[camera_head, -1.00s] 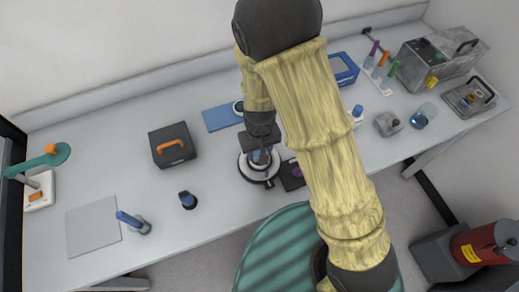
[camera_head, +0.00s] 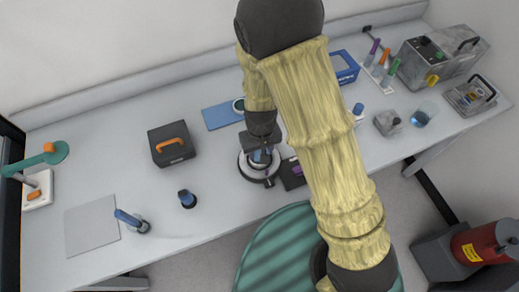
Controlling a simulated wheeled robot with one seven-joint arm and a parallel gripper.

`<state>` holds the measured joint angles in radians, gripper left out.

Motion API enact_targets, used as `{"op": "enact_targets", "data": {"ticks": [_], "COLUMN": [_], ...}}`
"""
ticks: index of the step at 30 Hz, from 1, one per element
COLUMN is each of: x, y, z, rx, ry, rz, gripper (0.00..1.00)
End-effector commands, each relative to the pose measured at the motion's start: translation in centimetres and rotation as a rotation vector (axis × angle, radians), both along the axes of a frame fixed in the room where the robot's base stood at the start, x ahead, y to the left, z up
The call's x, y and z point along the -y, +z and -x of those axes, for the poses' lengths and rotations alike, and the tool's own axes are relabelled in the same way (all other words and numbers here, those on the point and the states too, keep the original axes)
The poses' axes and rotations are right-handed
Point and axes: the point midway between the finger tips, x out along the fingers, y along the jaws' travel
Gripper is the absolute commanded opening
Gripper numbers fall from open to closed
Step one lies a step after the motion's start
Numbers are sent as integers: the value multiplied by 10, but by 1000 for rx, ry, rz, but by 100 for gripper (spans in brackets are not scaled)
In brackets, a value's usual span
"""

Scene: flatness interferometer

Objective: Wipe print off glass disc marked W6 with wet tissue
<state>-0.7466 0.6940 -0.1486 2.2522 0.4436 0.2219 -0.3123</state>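My gripper (camera_head: 262,157) points down over a round, dark-rimmed stand with a pale top (camera_head: 247,174) near the front middle of the table. Something bluish shows between or just below the fingers, but I cannot tell whether they grip it. A round, pale disc-like piece (camera_head: 238,105) sits at the right end of a blue mat (camera_head: 217,118), partly hidden by my arm. No W6 marking is readable, and I cannot tell which piece is the glass disc. No print or wet tissue can be made out.
A black case with an orange handle (camera_head: 171,145), a small dark bottle (camera_head: 187,199) and a grey sheet (camera_head: 91,226) lie left. A dark block (camera_head: 291,176) is beside the stand. A blue box (camera_head: 344,67), a beaker (camera_head: 424,115) and a grey machine (camera_head: 440,57) stand right.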

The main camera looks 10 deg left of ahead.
Motion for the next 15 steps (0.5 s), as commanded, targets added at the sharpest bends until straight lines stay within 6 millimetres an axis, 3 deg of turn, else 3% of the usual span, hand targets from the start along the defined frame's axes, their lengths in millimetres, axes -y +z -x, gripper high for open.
{"op": "enact_targets", "data": {"ticks": [15], "x": [10], "y": [1], "z": [-4], "rx": [1], "ry": [0], "rz": [0], "gripper": [21]}}
